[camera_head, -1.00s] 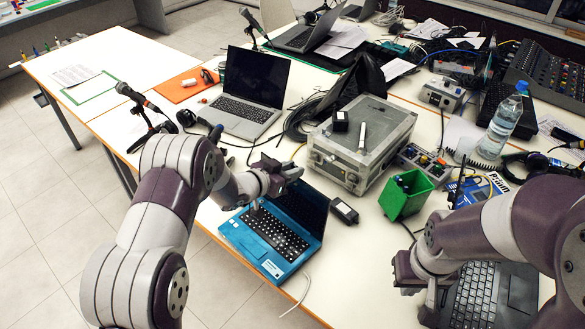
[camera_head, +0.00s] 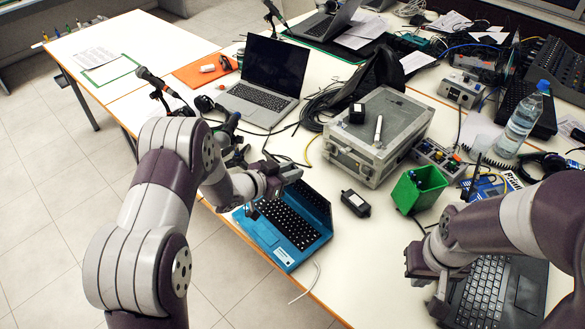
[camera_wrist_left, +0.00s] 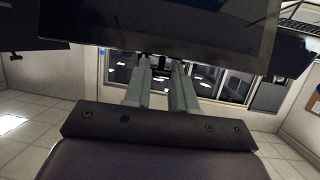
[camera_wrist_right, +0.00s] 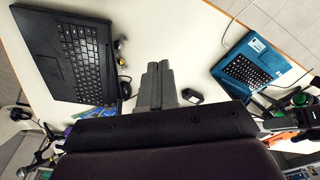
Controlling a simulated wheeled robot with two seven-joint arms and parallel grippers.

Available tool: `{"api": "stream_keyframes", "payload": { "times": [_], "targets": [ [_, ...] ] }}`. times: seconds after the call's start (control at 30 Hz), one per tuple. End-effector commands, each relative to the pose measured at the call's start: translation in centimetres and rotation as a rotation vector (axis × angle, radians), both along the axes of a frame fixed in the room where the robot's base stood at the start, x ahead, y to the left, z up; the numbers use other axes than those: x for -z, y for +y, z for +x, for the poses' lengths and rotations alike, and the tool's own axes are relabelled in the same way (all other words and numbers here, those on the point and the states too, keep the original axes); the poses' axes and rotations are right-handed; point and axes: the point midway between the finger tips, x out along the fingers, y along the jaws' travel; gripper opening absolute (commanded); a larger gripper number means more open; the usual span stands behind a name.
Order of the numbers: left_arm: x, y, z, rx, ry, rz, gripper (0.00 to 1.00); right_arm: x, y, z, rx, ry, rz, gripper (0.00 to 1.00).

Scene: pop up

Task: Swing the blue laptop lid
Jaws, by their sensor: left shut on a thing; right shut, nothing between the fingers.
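The blue laptop (camera_head: 262,238) stands open near the table's front edge, keyboard showing, with its lid (camera_head: 318,207) raised. My left gripper (camera_head: 286,176) is at the lid's upper left edge and is shut on it. In the left wrist view, a dark panel, apparently the lid (camera_wrist_left: 200,30), crosses above the left fingers (camera_wrist_left: 162,60) and hides their tips. My right gripper (camera_head: 424,280) is shut and empty above the black laptop (camera_head: 515,293). In the right wrist view, its fingers (camera_wrist_right: 158,68) are together, and the blue laptop (camera_wrist_right: 262,60) lies apart from them.
A grey metal case (camera_head: 350,160) stands behind the blue laptop. A small black box (camera_head: 355,203) and a green bin (camera_head: 412,195) are to the right. A silver laptop (camera_head: 262,103) and a microphone (camera_head: 155,85) are behind my left arm.

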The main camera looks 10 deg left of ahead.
Motion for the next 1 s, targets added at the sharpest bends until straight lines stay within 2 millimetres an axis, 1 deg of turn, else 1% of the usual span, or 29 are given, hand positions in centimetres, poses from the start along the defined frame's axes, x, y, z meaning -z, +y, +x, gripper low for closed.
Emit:
{"api": "stream_keyframes", "payload": {
  "times": [0.17,0.7,0.8,1.0],
  "targets": [
    [0.0,0.2,-0.1,-0.002,-0.001,0.0,0.06,0.0,0.0,0.0,0.0,0.0,0.0,0.0],
    [1.5,3.0,-3.7,-0.001,0.003,0.001,0.06,-0.1,0.0,0.0,0.0,0.0,0.0,0.0],
    [1.6,3.3,-4.2,-0.002,0.003,0.0,0.06,-0.1,0.0,0.0,0.0,0.0,0.0,0.0],
    [1.7,3.4,-4.3,0.0,0.001,0.001,0.06,-0.1,0.0,0.0,0.0,0.0,0.0,0.0]
  ]
}}
